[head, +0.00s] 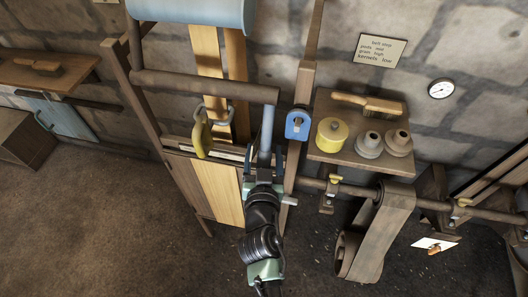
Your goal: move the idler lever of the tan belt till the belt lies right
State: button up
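The tan belt (222,190) is a pale flat strip. A blue-grey lever (267,128) hangs from the right end of a dark wooden bar. My gripper (265,157) is at the lever's lower end, with one dark finger on each side; the fingers look spread, and contact is not clear. A yellow curved handle (202,138) hangs in front of the belt to the left. Whether the belt sits straight on its drum is hard to tell.
A blue tag-like fitting (297,125) is on the post just right of the lever. A wooden shelf (318,157) holds a brush, a yellow tin (332,134) and two grey pots. A second belt (376,238) and a shaft stand lower right. Open floor lies left.

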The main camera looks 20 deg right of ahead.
jog(key=shift+s+a, duration=0.25)
jog(key=shift+s, duration=0.35)
jog(key=b+v, duration=0.4)
jog(key=v, duration=0.7)
jog(key=shift+s+r, duration=0.2)
jog(key=shift+s, duration=0.1)
jog(key=shift+a, duration=0.15)
